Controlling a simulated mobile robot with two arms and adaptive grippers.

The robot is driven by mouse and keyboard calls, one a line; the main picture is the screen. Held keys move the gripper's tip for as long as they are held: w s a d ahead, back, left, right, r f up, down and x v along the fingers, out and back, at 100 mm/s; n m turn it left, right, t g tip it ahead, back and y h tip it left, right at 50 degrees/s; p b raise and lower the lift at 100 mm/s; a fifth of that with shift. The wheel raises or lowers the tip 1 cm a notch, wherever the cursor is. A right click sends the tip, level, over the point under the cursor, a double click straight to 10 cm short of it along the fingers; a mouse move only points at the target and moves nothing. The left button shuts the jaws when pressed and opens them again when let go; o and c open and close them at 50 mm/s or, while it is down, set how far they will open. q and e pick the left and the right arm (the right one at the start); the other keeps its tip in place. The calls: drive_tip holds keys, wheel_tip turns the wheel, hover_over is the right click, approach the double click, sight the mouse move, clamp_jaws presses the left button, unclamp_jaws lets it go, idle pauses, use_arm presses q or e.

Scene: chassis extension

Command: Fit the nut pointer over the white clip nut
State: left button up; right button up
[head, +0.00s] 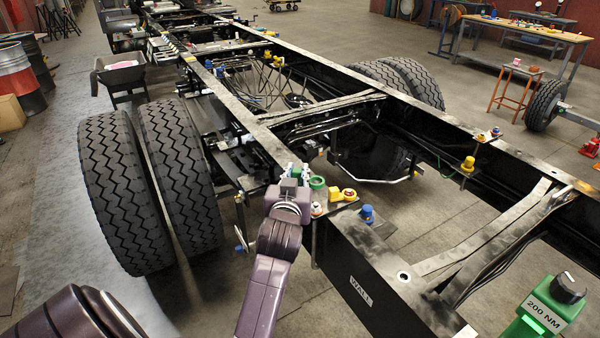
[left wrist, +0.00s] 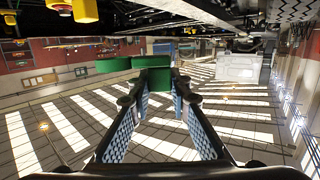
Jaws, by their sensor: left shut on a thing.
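My left gripper (head: 292,180) is above the near frame rail, shut on the green nut pointer (head: 317,183). The pointer's ring end sticks out to the right of the fingers in the head view. In the left wrist view the green pointer (left wrist: 113,66) shows between and beyond the two fingertips (left wrist: 156,92). A small white piece with red on it (head: 317,209) stands just below the ring in the head view; I cannot tell whether it is the white clip nut. The ring appears apart from it. My right gripper is not in view.
Yellow fittings (head: 342,195) and a blue fitting (head: 367,214) sit close to the right of the pointer. The black frame rail (head: 385,290) runs to the lower right. A green 200 NM unit (head: 545,310) is at the lower right. Large tyres (head: 180,170) stand on the left.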

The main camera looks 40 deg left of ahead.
use_arm(q)
drive_tip(key=shift+d+r+p, duration=0.1)
drive_tip(key=shift+r+p, duration=0.05)
drive_tip(key=shift+p, duration=0.15)
drive_tip(key=shift+f+b, duration=0.6)
drive_tip(key=shift+f, duration=0.25)
drive_tip(key=shift+f+b, duration=0.3)
drive_tip(key=shift+f, duration=0.2)
wheel_tip(320, 180, down, 6)
drive_tip(key=b, duration=0.3)
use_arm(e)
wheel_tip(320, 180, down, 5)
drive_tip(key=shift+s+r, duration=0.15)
